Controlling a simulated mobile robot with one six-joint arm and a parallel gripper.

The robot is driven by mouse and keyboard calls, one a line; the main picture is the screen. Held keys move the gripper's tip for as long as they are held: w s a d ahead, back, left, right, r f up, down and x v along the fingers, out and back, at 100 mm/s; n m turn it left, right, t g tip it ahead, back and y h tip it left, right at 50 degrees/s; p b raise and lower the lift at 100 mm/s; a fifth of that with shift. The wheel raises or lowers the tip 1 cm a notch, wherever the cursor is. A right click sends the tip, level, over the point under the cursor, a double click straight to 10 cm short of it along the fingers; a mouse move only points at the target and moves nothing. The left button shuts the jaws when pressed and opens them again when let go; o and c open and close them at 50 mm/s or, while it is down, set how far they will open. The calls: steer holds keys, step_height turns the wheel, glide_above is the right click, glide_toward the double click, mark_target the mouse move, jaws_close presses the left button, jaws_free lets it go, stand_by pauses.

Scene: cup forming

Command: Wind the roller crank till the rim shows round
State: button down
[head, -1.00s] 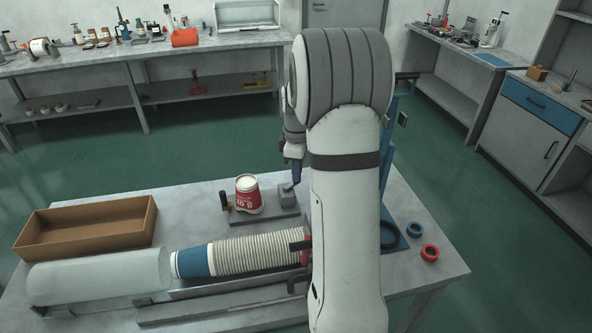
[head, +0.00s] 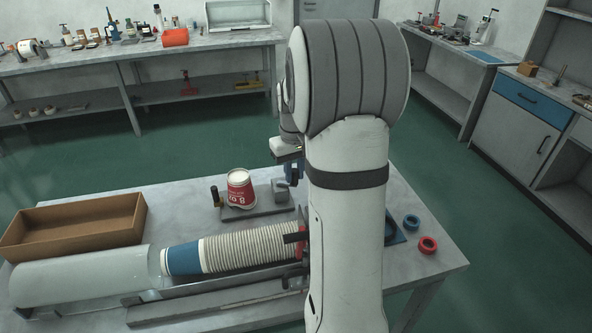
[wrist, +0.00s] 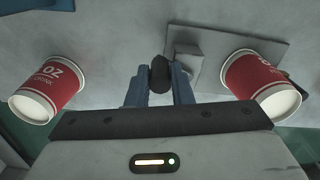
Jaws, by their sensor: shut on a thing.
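My gripper (wrist: 160,88) has its blue fingers closed on the dark crank knob (wrist: 159,70) in the wrist view, beside the grey block of the forming stand. In the head view my gripper (head: 292,172) is by that grey block (head: 280,188), and my arm hides part of it. A red and white paper cup (head: 241,190) sits tilted on the stand's flat base, between the block and a dark upright post (head: 214,196). The cup also shows at right in the wrist view (wrist: 252,82), pale opening towards the camera. The rim's roundness cannot be judged.
A second red cup (wrist: 47,92) is at left in the wrist view. A long stack of cups (head: 250,250) lies in a trough in front of the stand. A brown open tray (head: 75,240) is at left. Blue (head: 411,222) and red (head: 428,245) rings lie right.

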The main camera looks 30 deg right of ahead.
steer(key=m, duration=0.2)
steer(key=s+a+m, duration=0.1)
steer(key=shift+m+b, duration=0.3)
steer(key=shift+m, duration=0.1)
steer(key=m, duration=0.1)
steer(key=a+m, duration=0.1)
steer(key=m, duration=0.1)
steer(key=shift+s+m, duration=0.2)
steer(key=shift+m, duration=0.1)
steer(key=m, duration=0.2)
steer(key=a+m, duration=0.1)
steer(key=m, duration=0.1)
steer(key=a+m+b, duration=0.1)
steer(key=m, duration=0.1)
steer(key=shift+a+f, duration=0.1)
steer(key=shift+a, duration=0.05)
steer(key=c, duration=1.3)
jaws_free()
steer(key=shift+c, duration=0.2)
steer(key=shift+o, duration=0.2)
